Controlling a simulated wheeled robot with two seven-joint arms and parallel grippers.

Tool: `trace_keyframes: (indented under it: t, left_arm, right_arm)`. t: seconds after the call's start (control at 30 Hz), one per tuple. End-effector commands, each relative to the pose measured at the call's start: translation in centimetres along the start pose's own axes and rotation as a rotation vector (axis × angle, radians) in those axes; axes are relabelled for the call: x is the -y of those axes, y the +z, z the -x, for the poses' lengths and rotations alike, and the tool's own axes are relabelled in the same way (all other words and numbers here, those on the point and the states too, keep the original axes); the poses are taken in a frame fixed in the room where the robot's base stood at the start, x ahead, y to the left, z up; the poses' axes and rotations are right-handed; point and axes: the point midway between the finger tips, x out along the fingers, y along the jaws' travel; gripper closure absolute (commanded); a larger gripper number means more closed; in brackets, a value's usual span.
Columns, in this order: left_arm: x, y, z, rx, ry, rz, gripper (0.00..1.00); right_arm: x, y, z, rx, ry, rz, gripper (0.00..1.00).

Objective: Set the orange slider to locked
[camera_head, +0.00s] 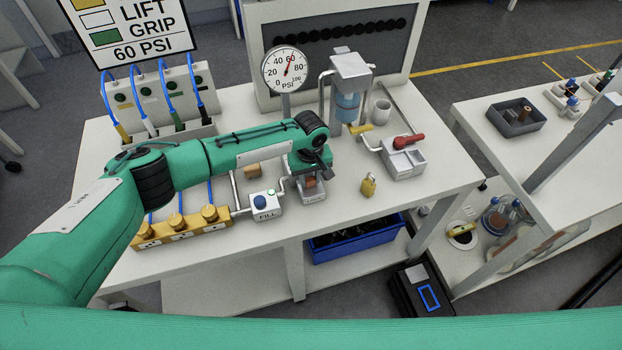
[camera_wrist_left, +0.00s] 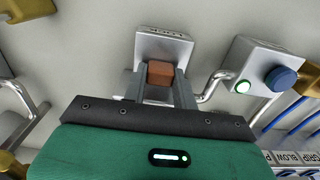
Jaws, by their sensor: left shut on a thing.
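The orange slider (camera_wrist_left: 160,73) is a small orange-brown block on a grey metal housing (camera_wrist_left: 165,45) in the left wrist view. My left gripper (camera_wrist_left: 161,82) is shut on it, one finger on each side. In the head view my left gripper (camera_head: 312,180) reaches down onto the slider (camera_head: 311,182), and the housing (camera_head: 313,196) shows below, with lettering too small to read. The gripper hides part of the housing, and I cannot tell which end the slider is at. My right gripper is out of view.
A white box with a blue button (camera_head: 260,201) stands just left of the housing, joined by a pipe. Yellow valve knobs (camera_head: 176,222) lie further left. A small brass bottle-shaped piece (camera_head: 368,185) stands to the right. A pressure gauge (camera_head: 286,69) stands behind. The table's front right is clear.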

Motion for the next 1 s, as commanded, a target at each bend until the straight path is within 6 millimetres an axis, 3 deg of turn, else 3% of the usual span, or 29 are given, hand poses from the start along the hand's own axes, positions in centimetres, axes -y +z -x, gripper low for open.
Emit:
trace_keyframes:
  t: [0.07, 0.1, 0.2, 0.47, 0.63, 1.0]
  left_arm:
    - [0.0, -0.4, 0.3, -0.007, 0.002, 0.002, 1.0]
    - [0.0, -0.4, 0.3, -0.008, 0.002, 0.003, 0.66]
    - [0.0, -0.3, 0.2, -0.007, 0.002, 0.002, 0.49]
    - [0.0, -0.2, 0.2, -0.005, 0.001, 0.002, 0.49]
    - [0.0, -0.2, 1.4, -0.005, 0.003, 0.001, 0.49]
    - [0.0, -0.3, 9.3, -0.008, 0.004, 0.002, 0.49]
  right_arm:
    - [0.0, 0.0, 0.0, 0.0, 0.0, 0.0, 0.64]
    - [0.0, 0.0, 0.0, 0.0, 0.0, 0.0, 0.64]
    - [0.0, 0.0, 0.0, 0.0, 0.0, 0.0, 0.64]
    - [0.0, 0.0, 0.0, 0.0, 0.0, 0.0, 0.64]
    - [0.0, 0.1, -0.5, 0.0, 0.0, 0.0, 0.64]
    - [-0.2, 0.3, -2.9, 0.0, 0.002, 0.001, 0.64]
